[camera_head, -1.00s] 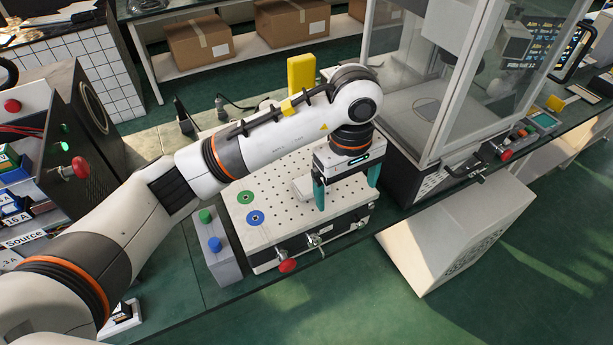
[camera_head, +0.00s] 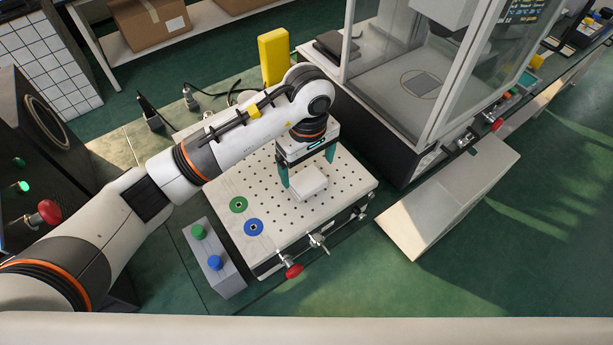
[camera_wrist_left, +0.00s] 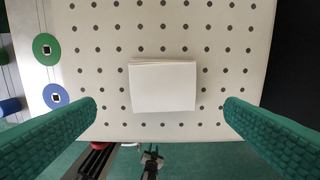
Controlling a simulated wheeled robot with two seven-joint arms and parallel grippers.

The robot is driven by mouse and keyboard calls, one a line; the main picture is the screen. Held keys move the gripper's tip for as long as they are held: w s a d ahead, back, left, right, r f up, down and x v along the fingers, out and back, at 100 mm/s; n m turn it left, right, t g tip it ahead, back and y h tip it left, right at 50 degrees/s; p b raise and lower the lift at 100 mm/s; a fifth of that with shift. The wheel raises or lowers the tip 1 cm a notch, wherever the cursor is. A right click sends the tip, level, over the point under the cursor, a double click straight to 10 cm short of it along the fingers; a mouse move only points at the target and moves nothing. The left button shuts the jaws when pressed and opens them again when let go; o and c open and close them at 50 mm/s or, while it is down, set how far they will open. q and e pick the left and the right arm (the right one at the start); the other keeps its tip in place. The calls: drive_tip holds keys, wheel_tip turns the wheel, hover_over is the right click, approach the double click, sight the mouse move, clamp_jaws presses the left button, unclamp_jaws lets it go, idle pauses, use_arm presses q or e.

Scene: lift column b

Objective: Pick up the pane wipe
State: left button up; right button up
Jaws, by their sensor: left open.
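The pane wipe looks like a white folded square pad (camera_head: 309,182) lying flat on the perforated white plate (camera_head: 345,172). In the left wrist view the wipe (camera_wrist_left: 162,87) is centred between my fingers, with clear gaps on both sides. My left gripper (camera_head: 307,170) is over the plate with its green fingers spread around the wipe in the picture; it is open and empty. Both fingers (camera_wrist_left: 161,103) also show in the left wrist view. How high the fingertips are above the plate is hard to tell. My right gripper is not in view.
A green ring (camera_head: 238,205) and a blue ring (camera_head: 254,227) lie at the plate's left. A box with green and blue buttons (camera_head: 214,262) stands beside it. A glass-walled cabinet (camera_head: 440,75) stands behind right. A yellow block (camera_head: 273,57) is behind my arm.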

sight(306, 179)
use_arm(q)
drive_tip(key=shift+w+a+f+p, duration=0.15)
drive_tip(key=shift+f+p, duration=0.2)
drive_tip(key=shift+f, duration=0.3)
drive_tip(key=f+p, duration=0.1)
drive_tip(key=f, duration=0.2)
drive_tip(key=shift+w+f+p, duration=0.2)
drive_tip(key=shift+f+p, duration=0.05)
drive_tip(key=shift+p, duration=0.1)
drive_tip(key=shift+f, duration=0.55)
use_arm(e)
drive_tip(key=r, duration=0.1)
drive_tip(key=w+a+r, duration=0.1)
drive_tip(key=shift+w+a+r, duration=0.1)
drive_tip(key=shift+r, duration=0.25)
use_arm(q)
drive_tip(key=c, duration=0.9)
drive_tip(key=shift+c, duration=0.9)
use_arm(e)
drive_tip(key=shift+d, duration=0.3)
